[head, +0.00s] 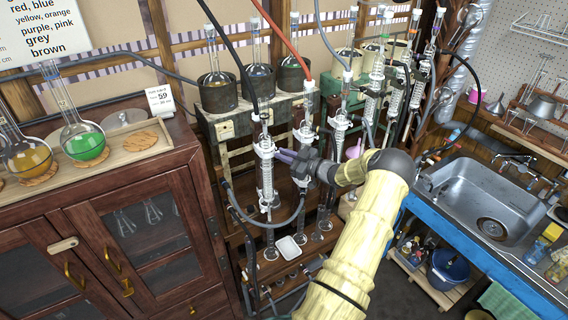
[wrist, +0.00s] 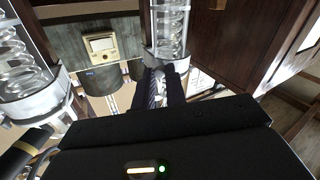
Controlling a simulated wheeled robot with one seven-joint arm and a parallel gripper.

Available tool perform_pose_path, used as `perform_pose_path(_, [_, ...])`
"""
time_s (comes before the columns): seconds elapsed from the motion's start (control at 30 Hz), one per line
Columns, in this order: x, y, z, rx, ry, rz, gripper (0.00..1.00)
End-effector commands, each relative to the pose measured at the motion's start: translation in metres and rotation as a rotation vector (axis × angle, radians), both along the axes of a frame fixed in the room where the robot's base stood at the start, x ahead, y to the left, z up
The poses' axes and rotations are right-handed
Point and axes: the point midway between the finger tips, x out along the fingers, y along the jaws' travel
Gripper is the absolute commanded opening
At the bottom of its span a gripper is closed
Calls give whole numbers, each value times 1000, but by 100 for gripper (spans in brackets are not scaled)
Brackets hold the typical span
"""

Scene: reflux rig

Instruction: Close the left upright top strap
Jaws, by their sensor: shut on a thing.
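The left upright condenser (head: 266,180) is a clear glass tube with a coil, at the left end of the rig in the head view. Its coil (wrist: 171,30) also shows at the top middle of the wrist view. The pale top strap (wrist: 182,65) wraps around the glass just below that coil. My gripper (head: 283,155) reaches it from the right. In the wrist view, the dark fingers (wrist: 162,88) are close together at the strap, shut on it. The fingers hide part of the strap, so I cannot tell whether its ends meet.
A second glass coil (wrist: 25,65) with a pale collar stands at left in the wrist view. More condensers (head: 341,130) and hoses crowd the rig. A wooden cabinet (head: 110,235) stands at left, and a sink (head: 490,205) at right.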

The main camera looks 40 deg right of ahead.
Motion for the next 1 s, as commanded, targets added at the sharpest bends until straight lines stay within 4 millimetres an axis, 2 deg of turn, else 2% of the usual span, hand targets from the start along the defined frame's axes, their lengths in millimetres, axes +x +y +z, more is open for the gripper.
perform_pose_path(0.07, [2,-3,-6,-7,1,30,0])
perform_pose_path(0.3, [5,-6,-3,-3,7,105,0])
perform_pose_path(0.63, [6,-6,1,0,7,111,0])
perform_pose_path(0.67, [6,-6,1,0,6,112,17])
perform_pose_path(0.73, [6,-6,1,-1,5,111,31])
perform_pose_path(0.77, [6,-6,1,-1,5,111,34])
perform_pose_path(1.0, [6,-6,0,0,6,112,34])
